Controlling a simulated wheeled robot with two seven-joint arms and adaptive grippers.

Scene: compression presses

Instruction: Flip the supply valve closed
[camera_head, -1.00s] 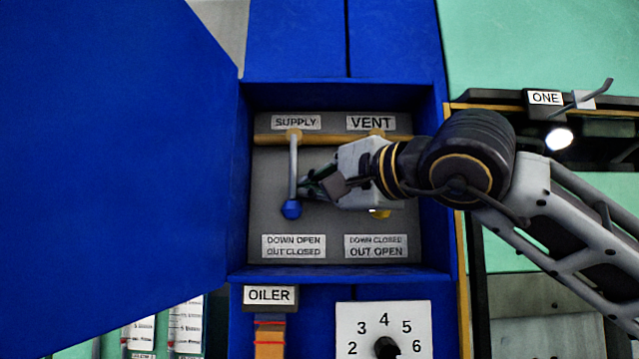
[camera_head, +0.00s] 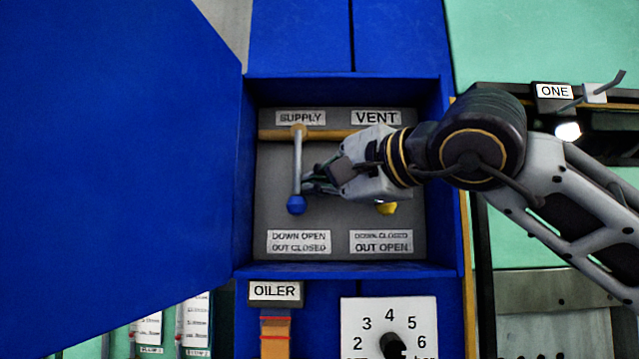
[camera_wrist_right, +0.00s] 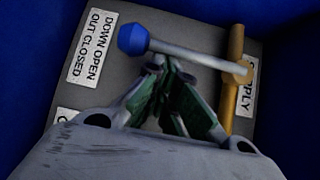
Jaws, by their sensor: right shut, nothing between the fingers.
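The supply valve is a grey lever (camera_head: 297,165) with a blue knob (camera_head: 296,205), under the SUPPLY label (camera_head: 300,118) in the head view. It hangs down from a brass pipe (camera_head: 340,134). In the right wrist view its blue knob (camera_wrist_right: 132,39) and lever (camera_wrist_right: 190,55) lie just beyond my fingertips. My right gripper (camera_head: 308,184) is shut and empty, close to the right side of the lever; I cannot tell whether it touches. The vent valve's yellow knob (camera_head: 387,208) shows below my gripper, and its lever is mostly hidden. My left gripper is not in view.
The valves sit in a recessed blue box (camera_head: 245,170) whose walls surround my gripper. A large blue door (camera_head: 110,150) stands open at the left. Below are an OILER label (camera_head: 275,291) and a numbered dial (camera_head: 389,325). A ONE-labelled fixture (camera_head: 553,91) is at the right.

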